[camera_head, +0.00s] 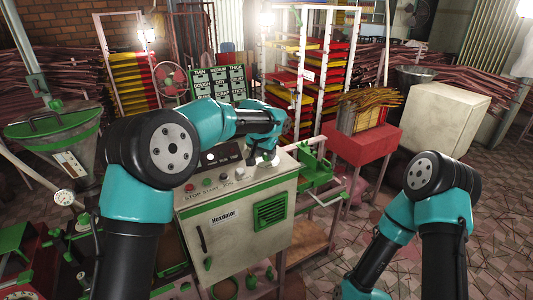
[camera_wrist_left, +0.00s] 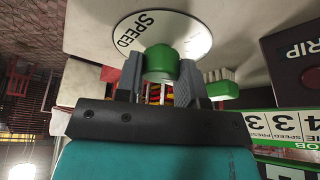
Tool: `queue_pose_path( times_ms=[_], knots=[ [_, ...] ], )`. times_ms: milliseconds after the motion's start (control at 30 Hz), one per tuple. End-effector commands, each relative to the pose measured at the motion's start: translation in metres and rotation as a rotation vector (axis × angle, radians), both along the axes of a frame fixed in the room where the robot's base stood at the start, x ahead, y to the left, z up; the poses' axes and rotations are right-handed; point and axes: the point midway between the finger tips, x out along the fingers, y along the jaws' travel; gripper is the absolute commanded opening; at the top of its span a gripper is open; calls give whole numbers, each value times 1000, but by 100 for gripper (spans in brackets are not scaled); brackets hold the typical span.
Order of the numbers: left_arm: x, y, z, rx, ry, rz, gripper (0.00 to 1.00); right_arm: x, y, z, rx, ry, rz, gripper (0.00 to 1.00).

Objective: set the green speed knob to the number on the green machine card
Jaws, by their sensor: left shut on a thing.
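The green speed knob (camera_wrist_left: 160,63) sits on a round white dial plate (camera_wrist_left: 190,38) marked SPEED in the left wrist view. My left gripper (camera_wrist_left: 161,80) is shut on the knob, one dark finger on each side. In the head view my left gripper (camera_head: 265,158) is at the right end of the machine's sloping control panel, and the arm hides much of the knob there. The dial's numbers and pointer cannot be read. A white card with green bands (camera_wrist_left: 288,123) shows upside down at the right of the wrist view, with columns including 3 and 4. My right gripper is out of view.
The cream machine (camera_head: 235,225) has STOP, START and JOG buttons on its panel. A dark box with a red button (camera_wrist_left: 313,76) is near the dial. A green chart board (camera_head: 219,83) stands behind. A red stand (camera_head: 362,150) is to the right, with open floor before it.

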Motion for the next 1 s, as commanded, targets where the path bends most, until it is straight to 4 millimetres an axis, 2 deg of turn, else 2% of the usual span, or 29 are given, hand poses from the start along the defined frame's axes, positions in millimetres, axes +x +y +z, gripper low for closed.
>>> queue_pose_path(
  times_ms=[533,1000],
  knots=[
    [1,1,1,-1,0,-355,12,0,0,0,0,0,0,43],
    [1,1,0,0,0,-425,12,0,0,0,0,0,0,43]
  ],
)
